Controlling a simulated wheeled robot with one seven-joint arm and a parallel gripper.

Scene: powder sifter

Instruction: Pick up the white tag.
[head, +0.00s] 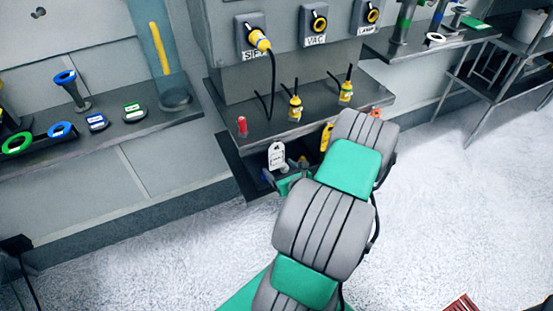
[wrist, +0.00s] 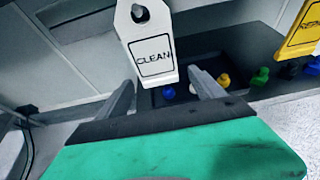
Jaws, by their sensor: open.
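The white tag (wrist: 152,45) hangs in the wrist view, with a dark hole or peg at its top and the word CLEAN on its face. It also shows in the head view (head: 277,156), below the front edge of the machine's shelf. My gripper (wrist: 163,92) is open. Its two fingers stand on either side of the tag's lower end in the wrist view; I cannot tell whether they touch it. In the head view my gripper (head: 283,183) is just below the tag, partly hidden by my arm.
A yellow tag (wrist: 302,32) hangs to the right. A dark tray (wrist: 198,88) with several small coloured pieces lies behind my fingers. Above the tag is the machine shelf (head: 320,115) with a red piece (head: 242,125) and yellow plugs (head: 295,108).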

